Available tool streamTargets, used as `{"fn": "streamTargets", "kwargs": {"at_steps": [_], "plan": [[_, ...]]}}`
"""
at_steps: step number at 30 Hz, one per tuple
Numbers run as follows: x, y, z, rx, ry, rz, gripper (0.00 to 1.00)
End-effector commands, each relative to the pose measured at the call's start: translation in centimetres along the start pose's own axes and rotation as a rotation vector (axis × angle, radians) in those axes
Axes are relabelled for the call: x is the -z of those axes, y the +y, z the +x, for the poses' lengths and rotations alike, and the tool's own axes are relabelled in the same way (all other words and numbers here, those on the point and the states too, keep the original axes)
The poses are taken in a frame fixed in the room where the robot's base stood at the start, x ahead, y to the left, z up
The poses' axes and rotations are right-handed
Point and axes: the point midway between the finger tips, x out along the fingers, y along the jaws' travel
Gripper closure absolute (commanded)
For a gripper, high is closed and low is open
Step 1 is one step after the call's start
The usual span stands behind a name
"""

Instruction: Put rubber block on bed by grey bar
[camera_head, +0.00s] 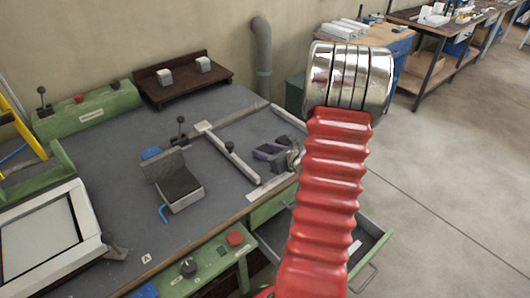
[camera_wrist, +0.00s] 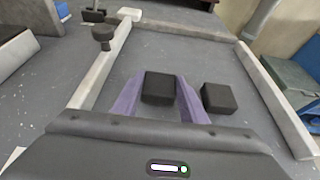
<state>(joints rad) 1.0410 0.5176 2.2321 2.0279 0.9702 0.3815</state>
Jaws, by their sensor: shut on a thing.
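My gripper (camera_wrist: 158,98), with purple fingers, is shut on a black rubber block (camera_wrist: 158,87). One finger is on each side of the block. In the head view my gripper (camera_head: 268,152) is low at the right of the bench, partly behind my red arm sleeve. I cannot tell whether the held block touches the surface. A second black block (camera_wrist: 218,98) lies just right of the fingers. A light grey bar (camera_wrist: 98,68) runs along the left, and it also shows in the head view (camera_head: 232,153). The grey bed surface (camera_wrist: 125,75) lies between the bars.
A darker grey bar (camera_wrist: 185,28) closes the far side and another light bar (camera_wrist: 290,105) the right. A dark knob (camera_wrist: 104,36) stands on the left bar. A drawer (camera_head: 350,250) is open below.

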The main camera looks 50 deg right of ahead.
Motion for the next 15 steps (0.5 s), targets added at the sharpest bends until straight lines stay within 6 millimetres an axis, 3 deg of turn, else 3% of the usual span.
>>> {"fn": "streamTargets", "kwargs": {"at_steps": [13, 14, 15], "plan": [[0.61, -0.04, 0.23, 0.001, -0.001, -0.001, 0.84], [0.64, -0.04, 0.24, 0.001, -0.001, -0.001, 0.61], [0.61, -0.05, 0.22, 0.001, -0.001, -0.001, 0.58]]}}
